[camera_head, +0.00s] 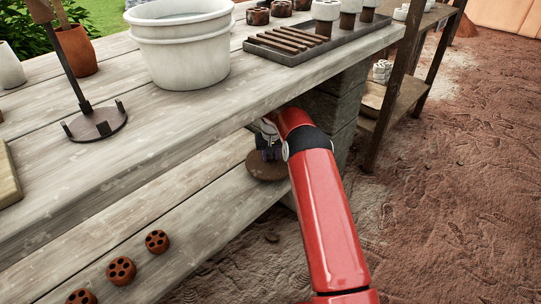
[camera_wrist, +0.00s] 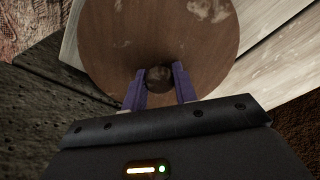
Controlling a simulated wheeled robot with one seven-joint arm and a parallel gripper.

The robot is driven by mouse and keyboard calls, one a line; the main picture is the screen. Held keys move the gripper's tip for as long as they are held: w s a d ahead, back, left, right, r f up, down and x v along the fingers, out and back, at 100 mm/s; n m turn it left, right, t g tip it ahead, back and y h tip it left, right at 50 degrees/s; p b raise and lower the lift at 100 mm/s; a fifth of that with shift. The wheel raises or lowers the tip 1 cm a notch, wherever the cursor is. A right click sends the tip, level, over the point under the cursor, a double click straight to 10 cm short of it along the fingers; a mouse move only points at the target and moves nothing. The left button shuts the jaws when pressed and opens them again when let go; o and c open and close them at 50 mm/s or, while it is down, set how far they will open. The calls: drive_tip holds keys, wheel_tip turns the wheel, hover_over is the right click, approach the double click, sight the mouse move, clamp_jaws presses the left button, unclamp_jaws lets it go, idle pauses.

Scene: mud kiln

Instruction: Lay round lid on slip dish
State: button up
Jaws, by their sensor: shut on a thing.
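The round lid (camera_wrist: 150,35) is a brown disc with pale blotches and a dark round knob (camera_wrist: 159,76). My gripper (camera_wrist: 158,80) is shut on this knob, with one purple finger on each side. In the head view the lid (camera_head: 264,172) shows at the lower shelf's right end, under the bench top's edge. My gripper (camera_head: 270,152) is just above it, partly hidden by my red arm. I cannot tell whether the lid touches anything below. I cannot make out the slip dish in either view; it may be hidden.
The bench top (camera_head: 180,130) overhangs close to my arm. Several small brown pieces with holes, one nearest the lid (camera_head: 157,241), lie on the lower shelf (camera_head: 200,222). A block pillar (camera_head: 335,115) stands behind my arm.

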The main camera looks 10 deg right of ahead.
drive_tip(key=shift+f, duration=0.35)
idle(0.3)
drive_tip(key=o, duration=1)
drive_tip(key=shift+c, duration=0.2)
